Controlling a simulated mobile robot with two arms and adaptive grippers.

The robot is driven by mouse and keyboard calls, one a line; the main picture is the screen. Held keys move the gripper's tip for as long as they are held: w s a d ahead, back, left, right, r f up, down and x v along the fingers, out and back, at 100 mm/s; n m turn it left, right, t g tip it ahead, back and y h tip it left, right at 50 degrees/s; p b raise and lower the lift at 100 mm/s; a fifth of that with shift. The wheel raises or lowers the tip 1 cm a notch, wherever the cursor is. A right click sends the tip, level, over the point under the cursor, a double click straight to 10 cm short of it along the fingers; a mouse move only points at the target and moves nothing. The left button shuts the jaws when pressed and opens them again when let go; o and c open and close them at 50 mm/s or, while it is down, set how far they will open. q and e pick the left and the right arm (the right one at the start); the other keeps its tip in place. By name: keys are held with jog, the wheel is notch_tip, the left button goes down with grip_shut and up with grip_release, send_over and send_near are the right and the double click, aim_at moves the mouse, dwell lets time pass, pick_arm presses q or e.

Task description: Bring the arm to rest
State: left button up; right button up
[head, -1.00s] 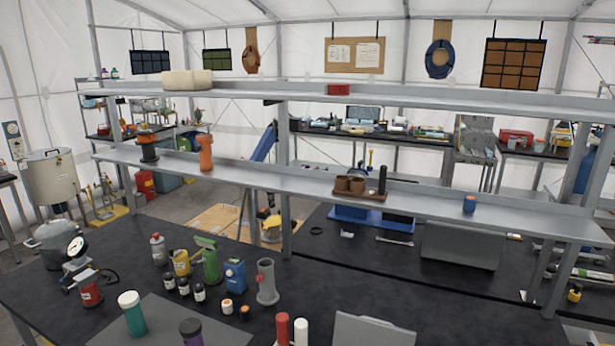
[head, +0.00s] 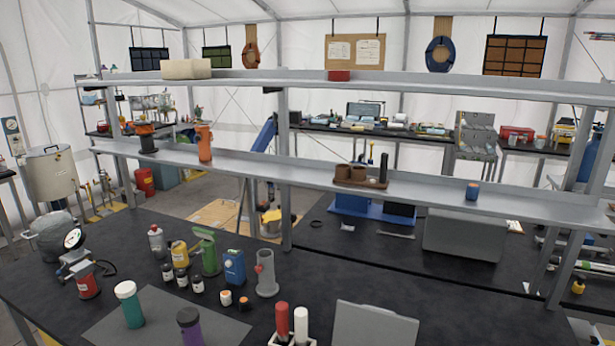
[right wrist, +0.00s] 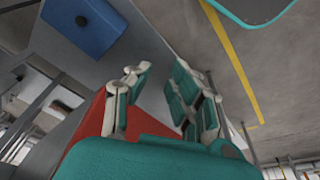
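My right gripper (right wrist: 160,98) shows in the right wrist view, with teal and white fingers spread apart. Nothing shows held between them. Neither arm nor gripper is in the head view, so my left gripper is not seen. The black workbench (head: 390,285) stands in front of me in the head view.
On the bench stand a teal bottle (head: 130,307), a purple bottle (head: 190,330), a red cylinder (head: 282,320), a grey panel (head: 372,327) and several small bottles. A metal shelf (head: 440,192) crosses above. The right wrist view shows a blue box (right wrist: 85,25) and a red surface (right wrist: 93,128).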

jog(key=s+d+f+b, duration=0.1)
jog(key=s+f+b, duration=0.4)
jog(key=f, duration=1.2)
jog(key=s+d+f+g, duration=0.1)
jog(key=s+d+f, duration=0.1)
jog(key=s+f, duration=0.9)
jog(key=s, duration=0.2)
jog(key=shift+s+d+f+g, duration=0.2)
jog(key=shift+s+g, duration=0.1)
jog(key=shift+s, duration=0.1)
